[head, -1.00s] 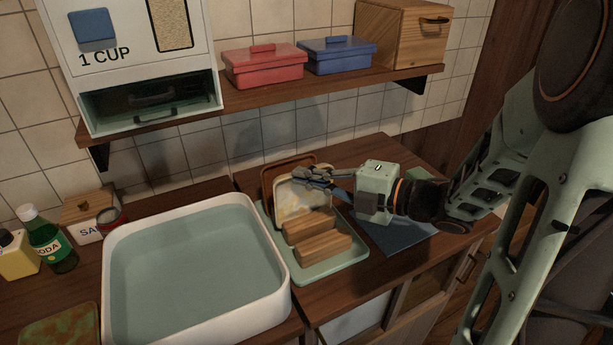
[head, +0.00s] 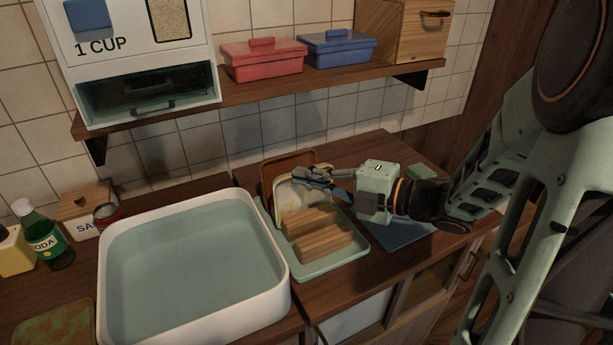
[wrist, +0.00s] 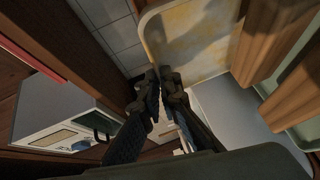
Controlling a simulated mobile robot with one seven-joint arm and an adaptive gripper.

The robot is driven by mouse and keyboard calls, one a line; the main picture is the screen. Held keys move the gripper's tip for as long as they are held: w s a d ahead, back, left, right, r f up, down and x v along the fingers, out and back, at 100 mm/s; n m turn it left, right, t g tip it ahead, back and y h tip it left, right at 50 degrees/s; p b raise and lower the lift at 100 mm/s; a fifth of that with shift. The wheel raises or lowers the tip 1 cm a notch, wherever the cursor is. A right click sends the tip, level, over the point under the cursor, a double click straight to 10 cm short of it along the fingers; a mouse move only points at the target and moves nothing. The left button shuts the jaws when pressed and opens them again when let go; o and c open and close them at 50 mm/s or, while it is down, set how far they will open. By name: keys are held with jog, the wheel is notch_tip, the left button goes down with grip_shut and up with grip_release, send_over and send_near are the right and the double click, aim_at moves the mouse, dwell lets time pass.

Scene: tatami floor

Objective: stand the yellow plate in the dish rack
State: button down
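The yellow plate (head: 291,197), pale and stained, stands steeply at the back of the dish rack, a pale green tray (head: 350,257) with wooden bars (head: 322,246). In the head view it is between a brown upright piece (head: 270,172) and the bars. My gripper (head: 312,177) reaches from the right to the plate's upper edge. In the wrist view, the fingers (wrist: 162,80) are close together at the rim of the plate (wrist: 195,40) and look shut on it. The plate's lower edge is hidden behind the bars, so I cannot tell whether it rests in the rack.
A white basin (head: 278,290) is left of the rack. A blue mat (head: 405,235) lies under my wrist, with a green sponge (head: 421,172) behind. A shelf (head: 250,97) with red (head: 262,62) and blue (head: 338,50) boxes overhangs the back.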

jog(key=shift+f, duration=0.25)
dwell(0.6)
jog(key=c, duration=2.6)
grip_release()
jog(key=shift+c, duration=0.2)
jog(key=o, duration=0.6)
jog(key=shift+c, duration=0.2)
jog(key=shift+d, duration=0.1)
jog(key=v, duration=1.2)
